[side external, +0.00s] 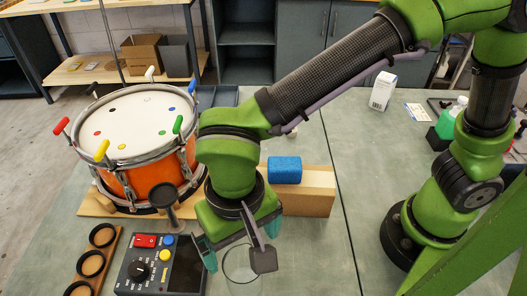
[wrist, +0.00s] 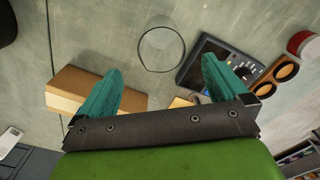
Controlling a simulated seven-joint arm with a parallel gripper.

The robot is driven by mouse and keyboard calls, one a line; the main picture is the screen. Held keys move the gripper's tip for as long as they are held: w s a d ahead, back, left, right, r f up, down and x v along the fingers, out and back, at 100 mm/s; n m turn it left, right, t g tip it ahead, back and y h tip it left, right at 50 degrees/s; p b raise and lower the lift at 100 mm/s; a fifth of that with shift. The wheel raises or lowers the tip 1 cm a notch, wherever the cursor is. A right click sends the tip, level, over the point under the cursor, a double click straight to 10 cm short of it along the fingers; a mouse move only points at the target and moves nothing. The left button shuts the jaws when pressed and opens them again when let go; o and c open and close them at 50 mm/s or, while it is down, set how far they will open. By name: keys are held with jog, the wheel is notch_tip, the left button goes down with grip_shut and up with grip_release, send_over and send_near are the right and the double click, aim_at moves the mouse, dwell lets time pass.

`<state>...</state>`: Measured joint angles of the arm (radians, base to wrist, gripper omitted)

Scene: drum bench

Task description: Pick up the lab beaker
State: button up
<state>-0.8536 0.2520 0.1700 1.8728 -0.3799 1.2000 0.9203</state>
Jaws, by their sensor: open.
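The lab beaker (side external: 240,264) is clear glass and stands on the grey-green bench, below and just right of my gripper in the side view. In the wrist view the beaker (wrist: 161,48) shows as a thin round rim beyond the fingertips, roughly between their lines. My gripper (wrist: 162,75) has teal fingers spread wide apart with nothing between them. In the side view my gripper (side external: 238,242) points down above the bench, close to the beaker. The beaker's upper part is partly hidden there by a dark bracket on my wrist.
A control box (side external: 160,268) with a black knob stands close left of the beaker. A wooden block (side external: 310,190) carrying a blue cylinder (side external: 285,169) lies behind it. An orange drum (side external: 145,180) stands at back left. A rack with round holes (side external: 95,262) is at far left. Bench right of the beaker is clear.

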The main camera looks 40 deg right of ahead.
send_over(243, 268)
jog(key=s+a, duration=0.2)
jog(key=f, duration=1)
jog(key=shift+s+d, duration=0.15)
jog(key=shift+s, duration=0.05)
jog(key=c, duration=1.1)
jog(key=shift+o, duration=0.2)
jog(key=shift+r, duration=0.1)
